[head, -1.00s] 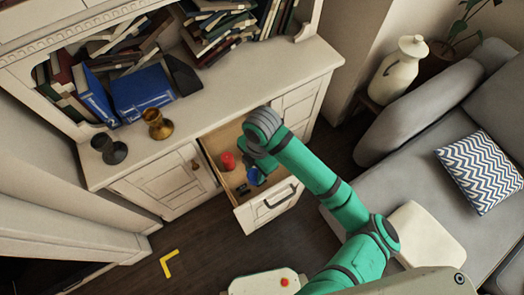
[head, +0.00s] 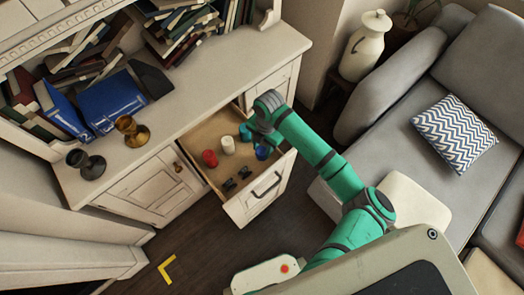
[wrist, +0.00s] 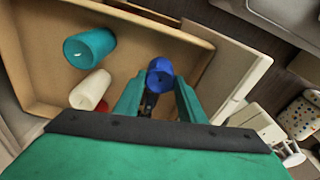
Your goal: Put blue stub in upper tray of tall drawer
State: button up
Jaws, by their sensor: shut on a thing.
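The blue stub (head: 262,152) is between the fingers of my gripper (head: 258,147), which is shut on it, at the right side of the open drawer (head: 206,178). In the wrist view the blue stub (wrist: 160,76) sits at the fingertips of my gripper (wrist: 157,92), above or inside the drawer (wrist: 30,75). I cannot tell if it touches the drawer floor. My wrist hides part of the drawer's back right in the head view.
In the drawer are a red stub (head: 209,158), a white stub (head: 228,145), a teal stub (head: 245,132) and small dark pieces (head: 229,185). Goblets (head: 131,131) and books stand on the cabinet top. A sofa (head: 385,115) is to the right.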

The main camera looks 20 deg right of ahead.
aim_at(262, 150)
jog(key=shift+a+f, duration=0.1)
jog(key=shift+f, duration=1.25)
jog(key=shift+f, duration=0.15)
jog(key=o, duration=1)
jog(key=shift+o, duration=0.2)
notch_tip(262, 150, up, 12)
jog(key=d, duration=0.1)
jog(key=shift+w, duration=0.35)
